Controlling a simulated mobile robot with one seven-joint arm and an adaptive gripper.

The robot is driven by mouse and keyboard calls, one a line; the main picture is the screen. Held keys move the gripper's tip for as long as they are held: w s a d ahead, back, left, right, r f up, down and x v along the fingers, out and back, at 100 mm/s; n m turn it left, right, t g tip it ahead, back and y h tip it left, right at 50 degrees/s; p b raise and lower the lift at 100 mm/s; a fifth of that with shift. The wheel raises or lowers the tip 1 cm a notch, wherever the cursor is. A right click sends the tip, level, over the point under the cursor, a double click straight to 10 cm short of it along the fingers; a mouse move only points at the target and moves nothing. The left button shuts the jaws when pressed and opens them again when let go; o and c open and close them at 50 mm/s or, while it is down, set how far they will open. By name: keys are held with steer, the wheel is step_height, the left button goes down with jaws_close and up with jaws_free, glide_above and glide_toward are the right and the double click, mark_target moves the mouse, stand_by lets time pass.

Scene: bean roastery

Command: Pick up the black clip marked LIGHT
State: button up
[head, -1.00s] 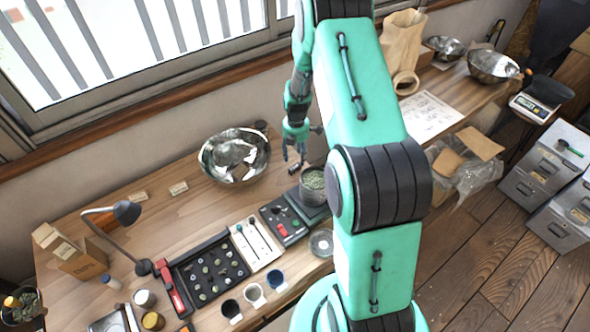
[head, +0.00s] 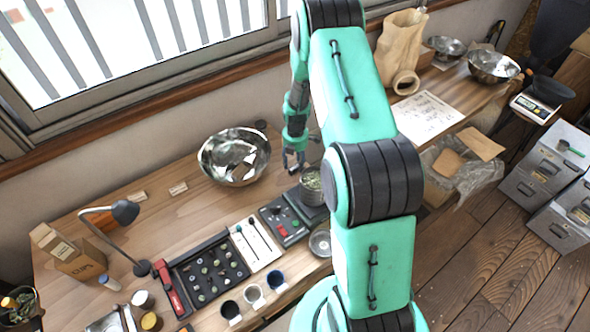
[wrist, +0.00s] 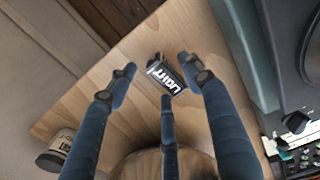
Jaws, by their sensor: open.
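The black clip (wrist: 167,76), with LIGHT in white letters, lies on the wooden table in the wrist view. My gripper (wrist: 158,82) has three dark blue fingers, spread apart. Two fingertips flank the clip on its left and right, and the third is just below it in the picture. I see gaps between the fingers and the clip; I cannot tell how high they are above the table. In the head view my gripper (head: 293,160) points down at the table, and its fingers largely hide the clip.
A shiny metal bowl (head: 234,181) stands left of my gripper. A canister of green beans (head: 312,190) stands close on the right, on a dark device. A bean sample tray (head: 237,243) and several cups are nearer the front. A small jar (wrist: 56,150) shows in the wrist view.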

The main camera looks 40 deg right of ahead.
mark_target(295, 165)
steer(key=c, duration=0.9)
steer(key=shift+r, duration=0.15)
step_height(295, 165, up, 10)
steer(key=p, duration=0.1)
stand_by(0.7)
